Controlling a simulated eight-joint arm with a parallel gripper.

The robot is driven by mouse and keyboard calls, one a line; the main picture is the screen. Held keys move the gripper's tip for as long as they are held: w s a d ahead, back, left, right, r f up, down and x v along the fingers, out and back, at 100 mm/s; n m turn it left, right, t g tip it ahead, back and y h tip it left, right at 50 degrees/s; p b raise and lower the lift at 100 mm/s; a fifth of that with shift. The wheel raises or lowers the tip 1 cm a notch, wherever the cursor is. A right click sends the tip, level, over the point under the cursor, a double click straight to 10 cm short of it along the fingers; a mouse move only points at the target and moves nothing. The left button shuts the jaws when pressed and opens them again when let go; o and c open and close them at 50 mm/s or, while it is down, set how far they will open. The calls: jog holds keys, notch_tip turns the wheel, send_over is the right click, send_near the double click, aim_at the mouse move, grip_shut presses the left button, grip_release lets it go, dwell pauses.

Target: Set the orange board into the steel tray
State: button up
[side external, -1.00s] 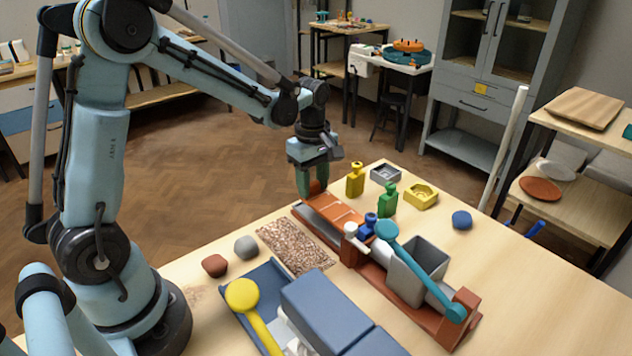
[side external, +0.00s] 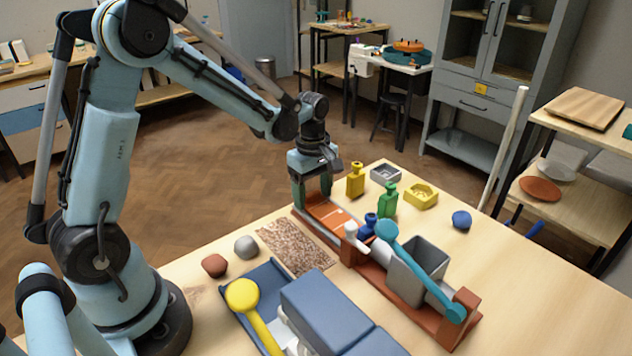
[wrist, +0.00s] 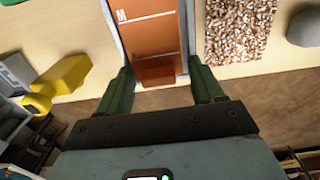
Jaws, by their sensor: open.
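The orange board (side external: 333,213) with pale cross lines lies flat, lengthwise, between the walls of the steel tray (side external: 322,230) at the table's far left edge. In the wrist view the orange board (wrist: 152,36) has grey tray walls on both sides, and its darker near end lies between my fingers. My gripper (side external: 312,190) is open over that end. In the wrist view my gripper (wrist: 163,88) has one green finger on each side, apart from the board. The tray's floor is mostly hidden under the board.
A speckled mat (side external: 296,248) lies to the left. A teal-handled fixture (side external: 421,270) stands in front. The table's right side is mostly clear.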

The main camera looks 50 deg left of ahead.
jog(key=shift+r, duration=0.15)
notch_tip(320, 180, up, 12)
jog(key=s+d+m+t, duration=0.3)
jog(key=s+m, duration=0.2)
jog(key=m, duration=0.4)
jog(key=s+d+f+m+t, duration=0.1)
jog(key=s+d+m+t, duration=0.2)
jog(key=s+m, duration=0.3)
jog(key=m+t, duration=0.1)
jog(key=m, duration=0.2)
jog(key=shift+d, duration=0.3)
